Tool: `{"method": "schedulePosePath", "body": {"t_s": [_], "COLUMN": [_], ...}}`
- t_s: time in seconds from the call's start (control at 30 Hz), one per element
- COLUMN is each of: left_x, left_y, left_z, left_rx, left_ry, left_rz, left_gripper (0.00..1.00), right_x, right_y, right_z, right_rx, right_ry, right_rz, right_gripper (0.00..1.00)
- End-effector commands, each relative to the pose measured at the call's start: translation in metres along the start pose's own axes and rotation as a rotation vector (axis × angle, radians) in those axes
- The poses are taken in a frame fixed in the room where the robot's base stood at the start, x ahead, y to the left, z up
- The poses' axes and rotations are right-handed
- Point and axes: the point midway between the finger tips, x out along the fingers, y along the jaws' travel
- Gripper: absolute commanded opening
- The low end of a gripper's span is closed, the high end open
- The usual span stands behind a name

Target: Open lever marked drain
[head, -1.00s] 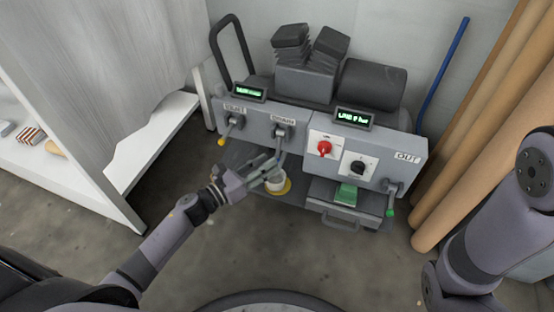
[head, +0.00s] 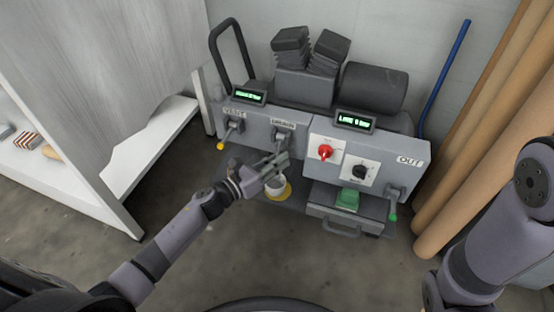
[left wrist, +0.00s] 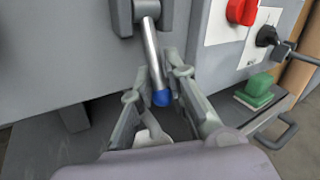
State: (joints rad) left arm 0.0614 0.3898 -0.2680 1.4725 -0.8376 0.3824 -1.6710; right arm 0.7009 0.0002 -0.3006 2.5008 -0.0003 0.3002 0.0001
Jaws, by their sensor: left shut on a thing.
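The drain lever hangs from its valve under the DRAIN label (head: 283,125) on the press's grey front panel. In the left wrist view the lever (left wrist: 153,55) is a metal rod with a blue tip, pointing down and slightly right. My left gripper (head: 280,160) is at the lever. In the left wrist view its fingers (left wrist: 157,92) lie on both sides of the rod's lower end, shut on it, with the blue tip between them. A white cup (head: 275,187) stands below on a yellow disc. My right arm shows at the right, but its gripper is out of view.
Left of drain is a yellow-tipped lever (head: 221,145). To the right are a red switch (head: 325,152), a black knob (head: 359,172), a green block (head: 347,200) and a green-tipped OUT lever (head: 393,213). A white shelf (head: 160,130) stands left, brown rolls (head: 470,160) right.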

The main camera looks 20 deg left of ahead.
Motion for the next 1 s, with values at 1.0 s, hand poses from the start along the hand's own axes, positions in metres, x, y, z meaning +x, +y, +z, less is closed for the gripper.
{"method": "schedulePosePath", "body": {"t_s": [1.0], "left_x": [-0.002], "left_y": [0.0], "left_z": [0.004], "left_rx": [-0.011], "left_ry": [0.022], "left_rz": [0.01], "left_gripper": [0.0], "right_x": [0.012], "right_y": [0.003], "right_z": [0.005], "right_rx": [-0.001], "right_ry": [-0.002], "right_rz": [0.0], "right_gripper": [0.0]}}
